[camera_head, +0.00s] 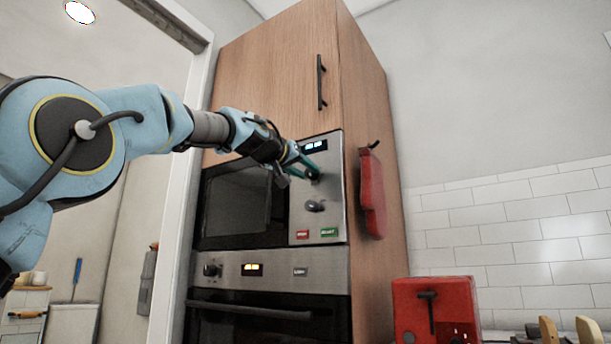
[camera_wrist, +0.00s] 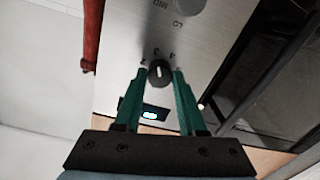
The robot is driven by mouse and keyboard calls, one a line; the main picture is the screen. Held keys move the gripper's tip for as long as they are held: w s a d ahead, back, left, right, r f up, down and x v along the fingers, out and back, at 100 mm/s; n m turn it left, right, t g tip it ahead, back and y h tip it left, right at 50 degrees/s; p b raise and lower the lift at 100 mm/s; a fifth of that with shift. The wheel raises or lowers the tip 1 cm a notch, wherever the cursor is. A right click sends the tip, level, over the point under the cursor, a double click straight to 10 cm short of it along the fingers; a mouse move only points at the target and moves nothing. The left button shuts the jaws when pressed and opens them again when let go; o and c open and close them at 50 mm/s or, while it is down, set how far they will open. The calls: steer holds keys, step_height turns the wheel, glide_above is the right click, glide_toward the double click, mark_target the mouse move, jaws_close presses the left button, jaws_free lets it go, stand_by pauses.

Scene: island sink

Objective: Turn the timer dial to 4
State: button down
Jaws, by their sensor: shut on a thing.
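The timer dial (camera_wrist: 159,73) is a small black knob with a light pointer line, on the steel control panel (camera_head: 329,220) of the built-in microwave. In the wrist view the numerals 2, 3 and 4 show around it, and the line lies roughly along the direction of 3. My gripper (camera_wrist: 159,75) has its two green fingers shut on the dial, one on each side. In the head view my gripper (camera_head: 309,172) reaches the upper panel just below the lit display and hides most of the dial.
A second knob (camera_head: 315,206) sits below the dial, above red and green buttons. The microwave door (camera_head: 235,205) is left of the panel, the oven (camera_head: 265,310) below. A red mitt (camera_head: 372,195) hangs on the cabinet's right side. A red appliance (camera_head: 436,308) stands lower right.

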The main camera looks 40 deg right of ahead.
steer(key=m, duration=0.2)
steer(key=m+b, duration=0.1)
steer(key=m, duration=0.1)
steer(key=shift+w+f+m, duration=0.1)
steer(key=shift+f+m, duration=0.1)
steer(key=shift+m, duration=0.1)
steer(key=shift+m+b, duration=0.7)
steer(key=shift+m, duration=1.6)
steer(key=shift+c, duration=2.4)
jaws_free()
steer(key=shift+r, duration=0.1)
